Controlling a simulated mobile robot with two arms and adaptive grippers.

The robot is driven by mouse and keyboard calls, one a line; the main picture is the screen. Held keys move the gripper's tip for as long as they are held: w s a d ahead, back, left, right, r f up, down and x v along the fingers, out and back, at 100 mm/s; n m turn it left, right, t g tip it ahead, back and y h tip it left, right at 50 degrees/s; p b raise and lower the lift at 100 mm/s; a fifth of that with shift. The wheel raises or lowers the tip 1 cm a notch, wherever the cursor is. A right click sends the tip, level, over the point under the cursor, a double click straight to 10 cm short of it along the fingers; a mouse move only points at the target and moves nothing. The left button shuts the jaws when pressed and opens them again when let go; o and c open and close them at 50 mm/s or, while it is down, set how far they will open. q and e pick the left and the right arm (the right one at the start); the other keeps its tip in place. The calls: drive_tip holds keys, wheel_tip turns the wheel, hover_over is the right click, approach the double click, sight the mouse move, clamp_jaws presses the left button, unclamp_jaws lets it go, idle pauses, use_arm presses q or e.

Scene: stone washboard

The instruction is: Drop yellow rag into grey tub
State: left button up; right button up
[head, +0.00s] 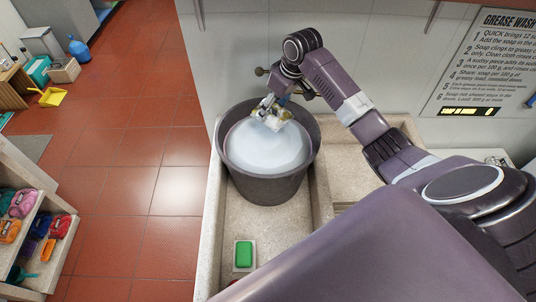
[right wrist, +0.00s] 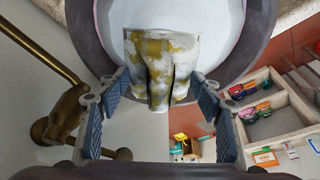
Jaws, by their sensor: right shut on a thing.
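The yellow rag (head: 273,117), patched with white foam, hangs from my right gripper (head: 268,104). It also shows in the right wrist view (right wrist: 160,62), hanging in folds between the two fingers. My right gripper is shut on it. The grey tub (head: 268,188) stands in the stone basin, filled with pale, foamy water. In the head view the gripper and rag appear over the far part of the tub's opening. In the right wrist view the tub's rim (right wrist: 258,45) curves around the rag. How high the rag hangs above the water is hard to tell. My left gripper is not in view.
A brass tap (right wrist: 65,115) is close beside the gripper. Green soap in a dish (head: 244,254) lies in the basin's front. Shelves with coloured bundles (head: 35,225) stand at left. A yellow dustpan (head: 52,97) lies on the open tiled floor.

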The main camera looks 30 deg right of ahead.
drive_tip(key=shift+a+f, duration=0.1)
drive_tip(key=shift+f, duration=0.75)
drive_tip(key=shift+d+f, duration=0.2)
drive_tip(key=shift+f, duration=0.3)
drive_tip(key=shift+r, duration=0.1)
drive_tip(key=o, duration=0.9)
drive_tip(key=shift+a, duration=0.1)
drive_tip(key=o, duration=0.3)
drive_tip(key=shift+o, duration=0.2)
